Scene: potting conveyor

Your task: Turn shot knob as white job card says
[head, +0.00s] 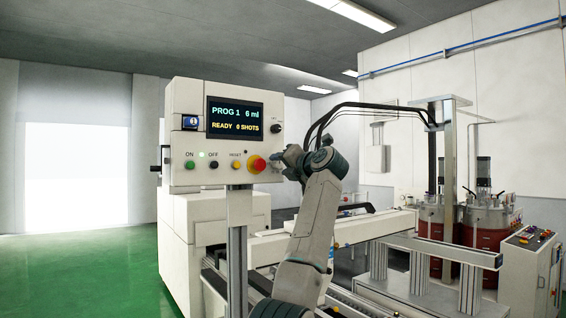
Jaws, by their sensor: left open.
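The control panel (180,99) stands in the middle left of the head view. Its screen (234,117) reads PROG 1, 6 ml, READY, 0 SHOTS. A small black knob (275,128) is at the panel's right edge, its label too small to read surely. A dark blue plate (190,122) with a pale disc that looks like a 1 is left of the screen. I cannot make out a white job card. My left gripper (277,163) is open at the panel's lower right edge, just right of the red button, below the black knob. It may hide part of the panel there. My right gripper is out of view.
The red mushroom button (257,164) is very close to my left gripper. Yellow (236,165), black (213,165) and green (190,165) buttons sit in a row leftward. The conveyor (375,228) and red tanks (478,226) are to the right. Green floor at left is clear.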

